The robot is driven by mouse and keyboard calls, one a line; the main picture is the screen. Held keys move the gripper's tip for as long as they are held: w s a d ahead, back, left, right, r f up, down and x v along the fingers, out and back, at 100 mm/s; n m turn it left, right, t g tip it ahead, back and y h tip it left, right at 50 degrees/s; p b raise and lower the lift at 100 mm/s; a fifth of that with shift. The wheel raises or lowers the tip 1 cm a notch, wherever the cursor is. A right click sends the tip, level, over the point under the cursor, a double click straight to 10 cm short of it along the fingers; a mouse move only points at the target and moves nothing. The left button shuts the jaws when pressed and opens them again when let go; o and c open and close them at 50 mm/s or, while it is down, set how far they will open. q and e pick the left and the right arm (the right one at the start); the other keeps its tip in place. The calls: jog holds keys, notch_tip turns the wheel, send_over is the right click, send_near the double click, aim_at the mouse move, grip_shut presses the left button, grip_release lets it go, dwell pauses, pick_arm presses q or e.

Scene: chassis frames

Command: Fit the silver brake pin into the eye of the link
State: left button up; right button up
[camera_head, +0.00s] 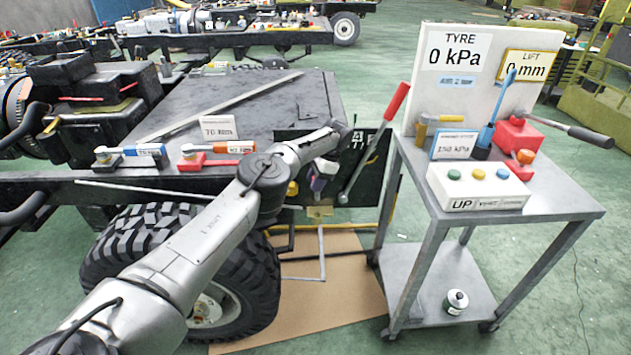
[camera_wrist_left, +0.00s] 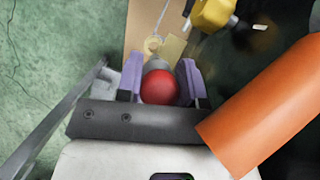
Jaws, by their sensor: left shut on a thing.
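My left gripper (camera_head: 318,187) reaches past the front edge of the black chassis, in front of a dark side panel. In the left wrist view, its purple fingers (camera_wrist_left: 162,85) are shut on the brake pin, which shows a round red head (camera_wrist_left: 160,87) and a short silver part (camera_wrist_left: 157,65) beyond it. My right gripper is in neither view.
A yellow fitting (camera_wrist_left: 212,14) is close to the fingers. A large orange cylinder (camera_wrist_left: 262,108) fills the wrist view's right side. A red-handled lever (camera_head: 396,101) rises between chassis and grey trolley (camera_head: 560,203). A tyre (camera_head: 140,240) is below my left arm.

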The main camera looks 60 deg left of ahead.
aim_at(317, 199)
pick_arm(q)
jog(key=shift+r, duration=0.1)
notch_tip(317, 199, down, 6)
jog(key=b, duration=0.4)
jog(key=shift+r, duration=0.25)
jog(key=shift+f, duration=0.2)
dwell(0.3)
jog(key=shift+b, duration=0.3)
dwell(0.4)
dwell(0.8)
jog(key=shift+f+b, duration=0.6)
jog(key=shift+f, duration=0.2)
jog(key=shift+f+b, duration=0.95)
jog(key=shift+f, duration=0.05)
